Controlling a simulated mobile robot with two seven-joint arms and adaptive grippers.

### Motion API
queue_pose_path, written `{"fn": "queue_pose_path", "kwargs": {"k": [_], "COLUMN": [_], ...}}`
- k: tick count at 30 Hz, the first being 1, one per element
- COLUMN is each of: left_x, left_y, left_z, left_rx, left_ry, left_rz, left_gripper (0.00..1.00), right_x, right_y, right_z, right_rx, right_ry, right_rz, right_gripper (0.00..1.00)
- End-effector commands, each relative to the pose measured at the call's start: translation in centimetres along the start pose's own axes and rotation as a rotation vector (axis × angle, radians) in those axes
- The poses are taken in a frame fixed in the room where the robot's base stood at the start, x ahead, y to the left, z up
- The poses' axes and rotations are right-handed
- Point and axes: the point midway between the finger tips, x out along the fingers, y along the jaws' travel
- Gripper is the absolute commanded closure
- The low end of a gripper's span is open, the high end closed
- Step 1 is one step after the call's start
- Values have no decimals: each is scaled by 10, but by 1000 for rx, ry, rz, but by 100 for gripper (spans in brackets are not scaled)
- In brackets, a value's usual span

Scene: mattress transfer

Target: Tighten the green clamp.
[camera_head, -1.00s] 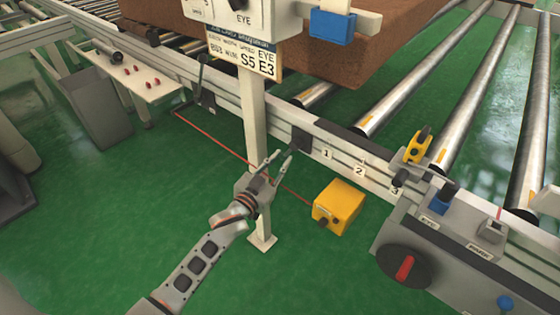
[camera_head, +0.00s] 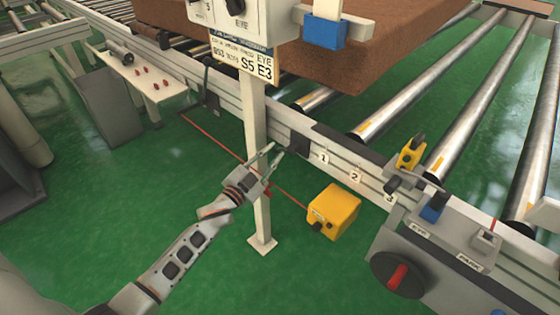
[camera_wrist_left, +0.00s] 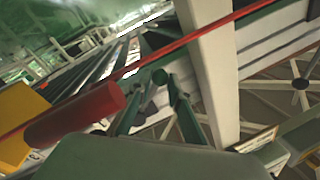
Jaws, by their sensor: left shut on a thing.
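My left gripper (camera_head: 276,150) reaches up beside the pale post (camera_head: 256,140) under the control box. In the left wrist view its two fingers (camera_wrist_left: 160,86) close in around a small dark green round piece (camera_wrist_left: 160,77), which looks like part of the green clamp. The rest of the clamp is not clear, and in the head view I cannot pick it out behind the fingers. A red cylinder (camera_wrist_left: 75,115) lies close to the gripper, left of the fingers in the wrist view. My right gripper is not in view.
A red cord (camera_head: 215,138) runs low along the conveyor rail (camera_head: 290,135), near the gripper. A yellow box (camera_head: 335,210) stands on the green floor to the right. A console with a red-handled knob (camera_head: 398,276) is at the lower right. A brown mattress (camera_head: 375,50) rests on the rollers.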

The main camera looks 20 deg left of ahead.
Motion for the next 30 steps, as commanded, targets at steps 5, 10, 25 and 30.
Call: {"fn": "queue_pose_path", "kwargs": {"k": [5, 10, 25, 30], "left_x": [2, 4, 7, 8], "left_y": [-13, -24, -45, -47], "left_z": [-4, -11, -34, -38], "left_rx": [169, 326, 687, 747], "left_ry": [32, 64, 135, 147], "left_rz": [-6, -12, -27, -30], "left_gripper": [100, 100, 100, 100], "right_x": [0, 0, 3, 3], "right_y": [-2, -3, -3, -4], "right_z": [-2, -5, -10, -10], "right_rx": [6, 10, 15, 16], "right_ry": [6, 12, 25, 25], "right_rz": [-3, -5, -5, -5], "right_gripper": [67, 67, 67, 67]}}
